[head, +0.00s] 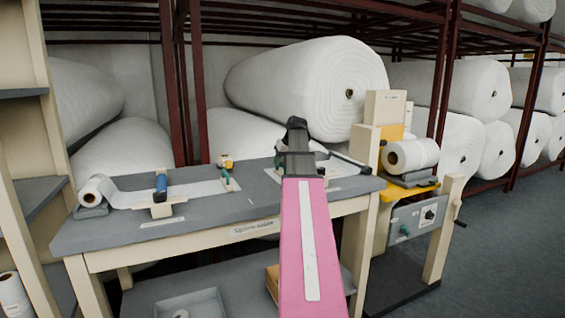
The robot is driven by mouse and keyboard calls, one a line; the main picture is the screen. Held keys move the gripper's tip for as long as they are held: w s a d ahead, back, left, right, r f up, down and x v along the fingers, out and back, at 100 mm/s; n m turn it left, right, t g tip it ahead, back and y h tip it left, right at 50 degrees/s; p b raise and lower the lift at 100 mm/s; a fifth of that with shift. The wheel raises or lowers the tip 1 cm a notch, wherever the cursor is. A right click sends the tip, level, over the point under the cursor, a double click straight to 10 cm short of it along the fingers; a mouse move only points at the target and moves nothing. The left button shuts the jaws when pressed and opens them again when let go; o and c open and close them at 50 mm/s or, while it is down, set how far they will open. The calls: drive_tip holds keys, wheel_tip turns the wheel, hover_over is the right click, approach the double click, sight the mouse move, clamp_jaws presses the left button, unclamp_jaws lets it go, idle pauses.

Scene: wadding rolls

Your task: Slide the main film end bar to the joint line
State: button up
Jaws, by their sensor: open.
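A grey-topped workbench (200,232) stands in front of me. A white film strip (203,189) runs across it from a small roll (97,190) at the left. A bar with a green end (226,180) lies across the strip near its right end; I cannot tell for sure whether it is the main film end bar. A second pale sheet (345,168) lies at the right of the bench, partly behind my arm. My gripper (296,126) is open, above the bench's back right part. Its fingers are seen from behind, and any joint line is hidden or too small to tell.
A blue-handled tool on a cream block (161,187) stands on the strip. A small yellow item (225,161) is at the back. A yellow stand with a white roll (411,155) adjoins the bench's right end. Large wadding rolls (310,85) fill racks behind.

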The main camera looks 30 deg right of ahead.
clamp_jaws()
drive_tip(key=a, duration=1.5)
drive_tip(key=shift+w+a, duration=0.2)
drive_tip(key=shift+w, duration=0.2)
unclamp_jaws()
drive_tip(key=shift+a, duration=0.1)
drive_tip(key=shift+r, duration=0.1)
drive_tip(key=v, duration=1)
drive_tip(key=shift+s+r, duration=0.15)
drive_tip(key=shift+r, duration=0.15)
